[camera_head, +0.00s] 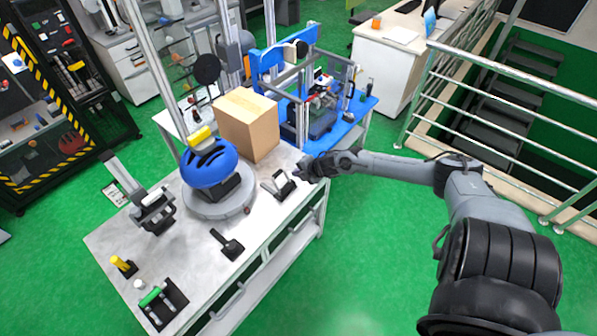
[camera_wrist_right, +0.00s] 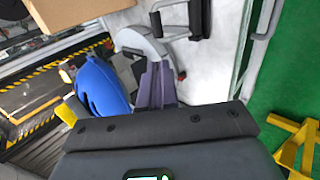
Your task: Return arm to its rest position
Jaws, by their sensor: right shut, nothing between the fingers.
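My right arm comes in from the lower right in the head view. Its gripper (camera_head: 308,170) is over the right edge of the metal table (camera_head: 270,225), close to a small black device with a light handle (camera_head: 279,184). Whether it touches that device is hard to tell. In the right wrist view the fingers (camera_wrist_right: 156,78) are together and hold nothing. My left arm and gripper are not in view.
A blue helmet (camera_head: 209,163) sits on the drop tower's round base (camera_head: 220,207). A cardboard box (camera_head: 247,122) stands behind it. A metal railing (camera_head: 510,75) guards stairs at right. Green floor (camera_head: 375,240) lies clear right of the table.

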